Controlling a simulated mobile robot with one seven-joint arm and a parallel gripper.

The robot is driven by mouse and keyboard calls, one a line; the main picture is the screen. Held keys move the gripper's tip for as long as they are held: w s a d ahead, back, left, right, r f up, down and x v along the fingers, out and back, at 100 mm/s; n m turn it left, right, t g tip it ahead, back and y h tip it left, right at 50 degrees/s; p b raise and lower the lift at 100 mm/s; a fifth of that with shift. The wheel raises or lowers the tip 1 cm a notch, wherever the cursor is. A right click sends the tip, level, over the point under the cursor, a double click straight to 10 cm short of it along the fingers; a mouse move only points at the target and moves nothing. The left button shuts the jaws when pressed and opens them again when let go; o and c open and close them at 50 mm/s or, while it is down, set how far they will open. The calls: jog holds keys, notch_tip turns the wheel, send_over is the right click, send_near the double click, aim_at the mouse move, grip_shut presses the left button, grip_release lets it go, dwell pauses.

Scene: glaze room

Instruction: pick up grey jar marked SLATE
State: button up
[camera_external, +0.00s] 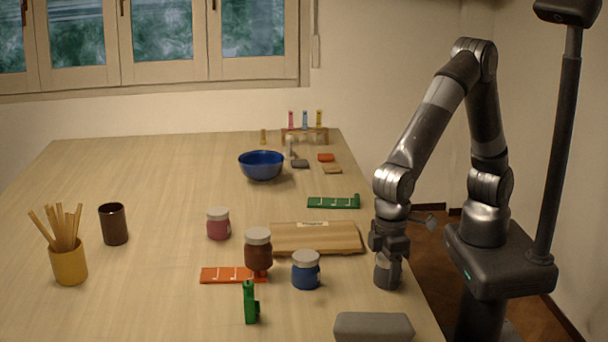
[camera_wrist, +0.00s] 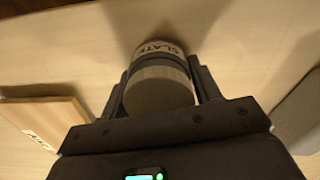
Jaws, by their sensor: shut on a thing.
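The grey jar marked SLATE (camera_external: 387,277) is upright near the right edge of the table. In the wrist view the grey jar (camera_wrist: 160,90) shows its grey lid and part of a pale label reading SLATE. My gripper (camera_external: 389,256) comes down on it from above. In the wrist view my gripper (camera_wrist: 160,80) has one finger on each side of the jar and is shut on it. The jar's bottom looks to be at the table top; I cannot tell whether it is slightly lifted.
A blue jar (camera_external: 305,273), a brown jar (camera_external: 258,252) and a pink jar (camera_external: 218,227) stand to the left. A wooden board (camera_external: 315,240) lies close by. A grey block (camera_external: 373,327) lies in front. A blue bowl (camera_external: 261,168) is farther back.

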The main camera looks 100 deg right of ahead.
jog(key=c, duration=0.4)
jog(key=shift+r, duration=0.1)
